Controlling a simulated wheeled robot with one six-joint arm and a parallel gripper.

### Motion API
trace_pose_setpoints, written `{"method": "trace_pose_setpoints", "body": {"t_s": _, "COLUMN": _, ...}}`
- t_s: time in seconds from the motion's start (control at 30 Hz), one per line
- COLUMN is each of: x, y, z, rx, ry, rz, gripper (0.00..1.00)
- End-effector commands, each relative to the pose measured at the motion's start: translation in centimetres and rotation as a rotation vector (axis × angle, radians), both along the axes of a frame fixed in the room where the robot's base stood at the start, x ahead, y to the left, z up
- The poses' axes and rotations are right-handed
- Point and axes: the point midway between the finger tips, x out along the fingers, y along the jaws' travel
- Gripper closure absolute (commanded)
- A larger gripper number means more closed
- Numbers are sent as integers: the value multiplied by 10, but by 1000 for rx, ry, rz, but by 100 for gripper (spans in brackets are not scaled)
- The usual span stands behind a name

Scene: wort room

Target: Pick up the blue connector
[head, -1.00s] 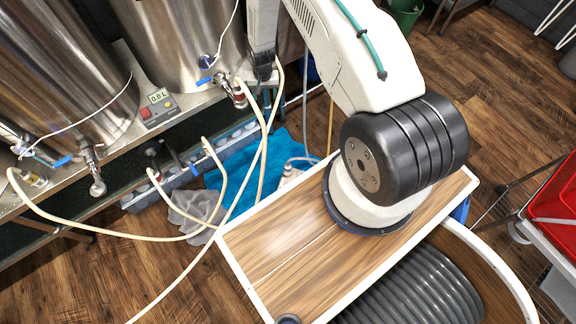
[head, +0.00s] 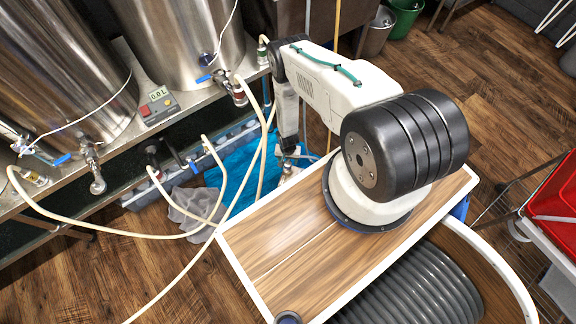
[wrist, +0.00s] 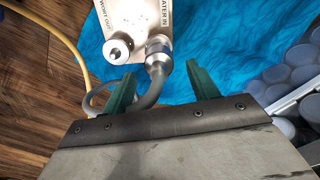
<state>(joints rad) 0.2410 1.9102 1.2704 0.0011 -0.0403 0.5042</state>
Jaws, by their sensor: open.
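In the wrist view, a white block labelled WATER IN and WORT OUT (wrist: 130,18) lies on a blue cloth (wrist: 220,40). A connector with a blue-grey collar (wrist: 158,47) sits at its WATER IN port, with a grey hose (wrist: 155,85) running from it. My gripper (wrist: 163,80) is open, its green fingers on either side of the hose just behind the connector. I cannot tell whether either finger touches the hose. In the head view, my gripper (head: 288,150) is low above the blue cloth (head: 238,165), and the connector cannot be made out.
A bare metal port (wrist: 118,50) is beside the connector. A tan hose (wrist: 70,50) runs at left, and a crate of round-topped items (wrist: 285,85) is at right. In the head view, steel kettles (head: 60,70) stand on a bench, with cream hoses (head: 110,235) hanging in front.

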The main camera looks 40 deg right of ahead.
Motion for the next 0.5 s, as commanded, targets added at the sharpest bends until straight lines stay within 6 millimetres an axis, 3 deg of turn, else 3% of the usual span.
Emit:
{"method": "trace_pose_setpoints", "body": {"t_s": 0.23, "x": -3, "y": 1, "z": -35, "rx": 0, "ry": 0, "rz": 1, "gripper": 41}}
{"method": "trace_pose_setpoints", "body": {"t_s": 0.5, "x": -2, "y": 1, "z": -45, "rx": 1, "ry": 1, "rz": 0, "gripper": 41}}
